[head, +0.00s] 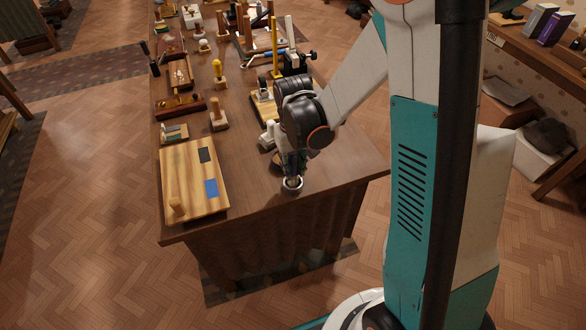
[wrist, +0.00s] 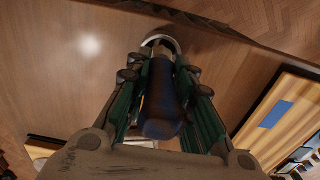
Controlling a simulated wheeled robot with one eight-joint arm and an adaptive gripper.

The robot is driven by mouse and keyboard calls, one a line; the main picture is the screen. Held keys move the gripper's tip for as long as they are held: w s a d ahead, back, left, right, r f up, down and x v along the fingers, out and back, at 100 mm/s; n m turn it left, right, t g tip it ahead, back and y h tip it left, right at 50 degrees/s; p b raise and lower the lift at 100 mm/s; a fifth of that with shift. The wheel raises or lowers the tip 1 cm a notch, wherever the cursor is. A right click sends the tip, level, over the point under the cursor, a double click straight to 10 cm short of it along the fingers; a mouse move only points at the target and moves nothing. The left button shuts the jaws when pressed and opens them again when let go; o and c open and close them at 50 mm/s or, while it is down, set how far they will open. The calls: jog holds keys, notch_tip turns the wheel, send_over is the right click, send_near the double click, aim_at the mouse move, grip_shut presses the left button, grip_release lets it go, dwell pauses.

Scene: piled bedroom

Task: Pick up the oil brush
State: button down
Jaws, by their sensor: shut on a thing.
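The oil brush, as I take it, is an upright dark blue handle (wrist: 160,100) between my fingers in the wrist view. A round metallic rim (wrist: 160,42) shows at its far end, close to the tabletop. In the head view that metallic round end (head: 292,185) shows below my gripper (head: 293,168), near the front edge of the wooden table (head: 260,200). My gripper is shut on the handle, one green finger on each side. The bristles are hidden, and I cannot tell whether the lower end touches the table.
A wooden board with a blue patch (head: 183,178) lies to the left. Several stamp-like tools and small wooden trays (head: 180,105) crowd the table farther back. A yellow upright tool (head: 274,45) stands behind my arm. The tabletop right of my gripper is clear.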

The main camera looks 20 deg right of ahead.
notch_tip(320, 180, up, 18)
jog(key=p, duration=0.5)
jog(key=shift+f, duration=0.2)
jog(key=c, duration=1.9)
grip_release()
grip_shut()
jog(key=w+f+b, duration=0.1)
jog(key=f, duration=0.4)
jog(key=w+f+b, duration=0.1)
jog(key=f, duration=0.4)
jog(key=f+b, duration=0.1)
jog(key=f, duration=0.4)
jog(key=shift+w+f, duration=0.1)
jog(key=shift+w, duration=0.3)
